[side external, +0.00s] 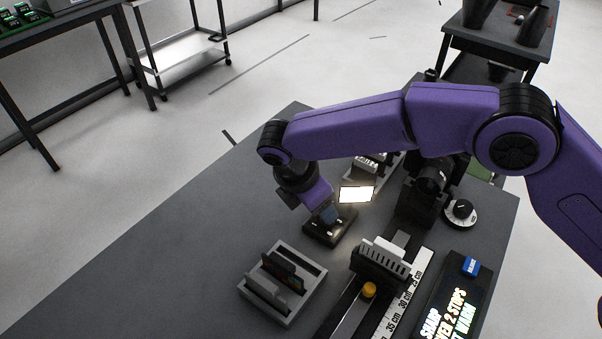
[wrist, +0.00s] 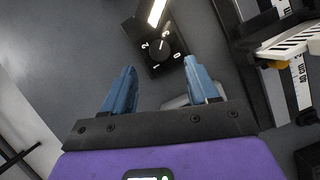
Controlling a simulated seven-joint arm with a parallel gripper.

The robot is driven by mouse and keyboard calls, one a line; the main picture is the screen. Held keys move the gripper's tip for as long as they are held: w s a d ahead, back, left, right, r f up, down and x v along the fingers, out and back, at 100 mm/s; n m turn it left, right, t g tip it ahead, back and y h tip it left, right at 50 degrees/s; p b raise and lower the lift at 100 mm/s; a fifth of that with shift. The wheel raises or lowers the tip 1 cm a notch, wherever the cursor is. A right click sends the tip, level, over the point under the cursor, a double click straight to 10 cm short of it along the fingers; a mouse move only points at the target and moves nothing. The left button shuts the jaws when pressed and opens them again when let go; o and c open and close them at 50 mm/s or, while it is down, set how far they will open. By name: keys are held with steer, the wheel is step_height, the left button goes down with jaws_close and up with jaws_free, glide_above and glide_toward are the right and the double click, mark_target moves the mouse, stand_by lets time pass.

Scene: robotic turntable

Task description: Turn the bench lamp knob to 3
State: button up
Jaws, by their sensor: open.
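The bench lamp has a black base (side external: 330,229) on the grey bench and a lit rectangular head (side external: 356,194). In the wrist view the lamp's dark round knob (wrist: 161,50) sits on the black base, ringed by white marks 0, 1, 2 and 3. I cannot tell for sure which mark the knob points at. The lit head also shows at the top of the wrist view (wrist: 157,12). My gripper (wrist: 159,65) is open, its two blue fingers spread apart with the knob ahead, between their lines. In the side view my gripper (side external: 326,213) is over the lamp base and hides the knob.
A grey slotted tray (side external: 300,312) stands in front of the lamp. A rail with a ruler (side external: 405,306), a grey block and an orange knob (side external: 369,289) lies to the right. A white dial (side external: 460,214) and a text display (side external: 450,312) are farther right. The bench's left side is clear.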

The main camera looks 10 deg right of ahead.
steer(key=v, duration=1.1)
steer(key=shift+a+r, duration=0.15)
steer(key=shift+r, duration=0.1)
steer(key=s+d+r+m+g+y, duration=0.1)
steer(key=s+d+r+m, duration=0.2)
steer(key=d, duration=0.7)
steer(key=s+d+r+m+y, duration=0.15)
steer(key=s+d, duration=0.25)
steer(key=d, duration=0.7)
steer(key=s+d+f+m+y, duration=0.1)
steer(key=s+d+f+m, duration=0.1)
steer(key=s+d, duration=0.6)
steer(key=s+d+f+m+g, duration=0.1)
steer(key=s+d+m, duration=0.3)
steer(key=s+d, duration=0.4)
steer(key=d+f, duration=0.1)
steer(key=d, duration=0.4)
steer(key=shift+s+d+f+y, duration=0.3)
steer(key=shift+s+f+y, duration=0.05)
